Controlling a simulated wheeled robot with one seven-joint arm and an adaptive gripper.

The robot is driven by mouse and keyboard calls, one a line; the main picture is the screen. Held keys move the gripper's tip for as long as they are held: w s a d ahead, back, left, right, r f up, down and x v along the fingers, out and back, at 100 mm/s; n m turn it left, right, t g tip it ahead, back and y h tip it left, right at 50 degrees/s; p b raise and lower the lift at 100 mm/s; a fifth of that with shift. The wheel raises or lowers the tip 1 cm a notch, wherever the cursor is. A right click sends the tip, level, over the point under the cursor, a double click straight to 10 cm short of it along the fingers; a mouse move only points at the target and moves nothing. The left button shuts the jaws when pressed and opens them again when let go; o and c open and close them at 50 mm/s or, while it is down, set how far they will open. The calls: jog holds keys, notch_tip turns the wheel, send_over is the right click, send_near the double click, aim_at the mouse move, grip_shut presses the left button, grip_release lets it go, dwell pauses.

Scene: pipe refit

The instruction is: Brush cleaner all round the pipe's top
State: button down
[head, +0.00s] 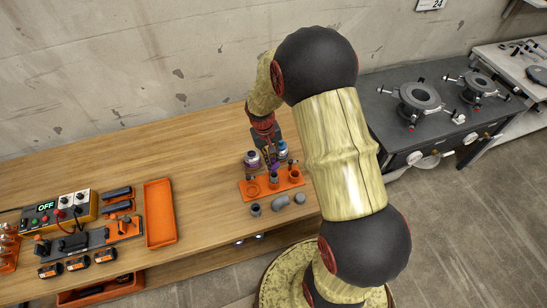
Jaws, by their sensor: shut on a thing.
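My gripper (271,150) points down over the near right part of the wooden bench. It is shut on what looks like the purple cleaner brush (274,163), small and partly hidden by the fingers. Just below stands a grey upright pipe (274,178) in the orange holder (259,194). I cannot tell whether the brush touches the pipe's top. A can with a purple band (252,160) stands just left of the gripper, and a blue can (283,150) stands close on its right.
Loose grey fittings (279,203) lie in front of the holder. An empty orange tray (159,213) lies to the left, near a control box (45,208) and tools. A dark bench with clamps (420,97) stands right. The bench's back left is clear.

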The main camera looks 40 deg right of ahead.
jog(key=shift+w+a, duration=0.1)
jog(key=shift+a, duration=0.05)
jog(key=shift+w+a, duration=0.1)
jog(key=shift+a, duration=0.2)
jog(key=shift+a, duration=0.2)
dwell(0.4)
jog(key=shift+a, duration=0.25)
jog(key=shift+a, duration=0.1)
jog(key=shift+a, duration=0.35)
jog(key=shift+s+a, duration=0.1)
jog(key=shift+s, duration=0.1)
dwell(0.4)
jog(key=shift+s+a, duration=0.2)
